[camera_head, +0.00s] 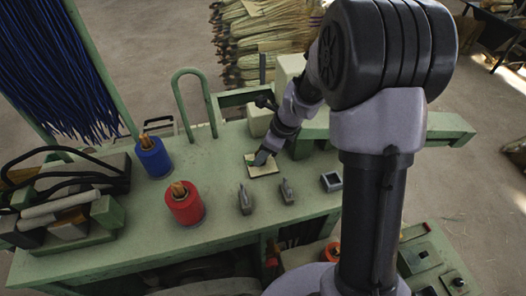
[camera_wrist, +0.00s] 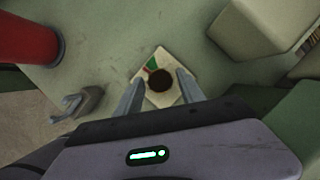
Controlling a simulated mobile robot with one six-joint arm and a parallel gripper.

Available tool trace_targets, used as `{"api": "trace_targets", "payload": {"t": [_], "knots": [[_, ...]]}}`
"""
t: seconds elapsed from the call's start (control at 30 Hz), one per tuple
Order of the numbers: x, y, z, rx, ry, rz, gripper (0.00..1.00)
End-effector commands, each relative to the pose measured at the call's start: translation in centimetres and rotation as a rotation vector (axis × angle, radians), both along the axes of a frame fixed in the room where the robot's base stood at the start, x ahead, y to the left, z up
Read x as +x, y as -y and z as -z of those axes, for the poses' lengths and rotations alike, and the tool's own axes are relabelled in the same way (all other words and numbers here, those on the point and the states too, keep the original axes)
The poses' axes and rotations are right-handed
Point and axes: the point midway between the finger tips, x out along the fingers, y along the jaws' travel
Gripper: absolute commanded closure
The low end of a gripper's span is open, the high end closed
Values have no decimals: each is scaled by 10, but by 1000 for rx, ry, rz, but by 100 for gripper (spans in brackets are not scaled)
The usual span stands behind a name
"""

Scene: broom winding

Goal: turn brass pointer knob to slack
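The pointer knob (camera_wrist: 159,82) shows in the wrist view as a dark round knob; I cannot make out brass colour or a pointer. It sits on a cream square plate (camera_wrist: 179,67) with a green and a red mark at its upper left. My gripper (camera_wrist: 158,88) is open, one finger on each side of the knob, with gaps visible. In the head view my gripper (camera_head: 262,157) is over the cream plate (camera_head: 262,170) on the green bench and hides the knob.
A red spool (camera_head: 184,203) and a blue spool (camera_head: 153,156) stand left on the green bench (camera_head: 225,160). Two grey clips (camera_head: 245,199) and a small square box (camera_head: 331,181) lie in front of the plate. A pale block (camera_wrist: 262,27) stands close at the upper right in the wrist view.

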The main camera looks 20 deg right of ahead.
Motion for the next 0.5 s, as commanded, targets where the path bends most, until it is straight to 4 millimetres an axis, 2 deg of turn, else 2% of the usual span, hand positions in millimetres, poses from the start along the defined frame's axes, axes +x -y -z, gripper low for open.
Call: {"api": "trace_targets", "payload": {"t": [0.03, 0.2, 0.5], "knots": [[0, 0, 0, 0, 0, 0, 66], [0, 0, 0, 0, 0, 0, 100], [0, 0, 0, 1, -2, -27, 100]]}}
